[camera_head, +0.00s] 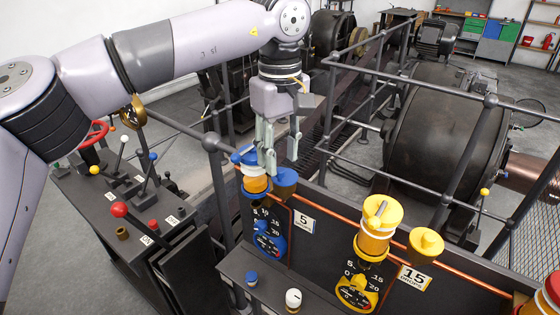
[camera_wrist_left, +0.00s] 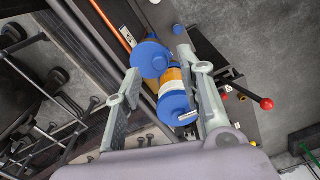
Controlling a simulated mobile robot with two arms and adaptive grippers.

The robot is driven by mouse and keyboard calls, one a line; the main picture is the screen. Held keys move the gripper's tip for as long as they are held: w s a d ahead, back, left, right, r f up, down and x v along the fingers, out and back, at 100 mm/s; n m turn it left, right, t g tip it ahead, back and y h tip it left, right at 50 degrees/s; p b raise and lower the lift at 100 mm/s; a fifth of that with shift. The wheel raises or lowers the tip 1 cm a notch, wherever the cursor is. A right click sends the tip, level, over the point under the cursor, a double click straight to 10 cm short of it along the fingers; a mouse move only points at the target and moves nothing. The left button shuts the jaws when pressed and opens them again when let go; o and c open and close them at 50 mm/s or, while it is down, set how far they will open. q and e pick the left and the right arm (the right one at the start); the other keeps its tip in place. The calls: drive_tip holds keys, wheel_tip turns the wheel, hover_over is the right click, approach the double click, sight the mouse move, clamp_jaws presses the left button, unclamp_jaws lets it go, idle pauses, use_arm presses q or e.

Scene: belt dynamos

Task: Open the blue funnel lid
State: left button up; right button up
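The blue funnel lid (camera_head: 286,175) is a round blue cap on the front panel, just right of a blue-topped oiler with an orange glass (camera_head: 255,184). It looks closed, though a fingertip hides part of it. In the left wrist view the lid (camera_wrist_left: 151,60) shows as a blue disc between the fingers, with the oiler's blue cap (camera_wrist_left: 174,104) nearer the palm. My left gripper (camera_head: 281,160) points down, open and empty, with its fingertips just above or beside the lid; I cannot tell if they touch. It also shows in the left wrist view (camera_wrist_left: 159,64). My right gripper is not in view.
A yellow oiler (camera_head: 377,228) and yellow funnel (camera_head: 425,244) stand further right on the panel. A lever console (camera_head: 130,215) with red, blue and white knobs is at left. Grey railings (camera_head: 400,82) stand behind the panel, around a large dark dynamo (camera_head: 445,125).

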use_arm(q)
wheel_tip(320, 180, down, 2)
drive_tip(key=shift+f, duration=0.45)
drive_tip(key=c, duration=0.7)
clamp_jaws()
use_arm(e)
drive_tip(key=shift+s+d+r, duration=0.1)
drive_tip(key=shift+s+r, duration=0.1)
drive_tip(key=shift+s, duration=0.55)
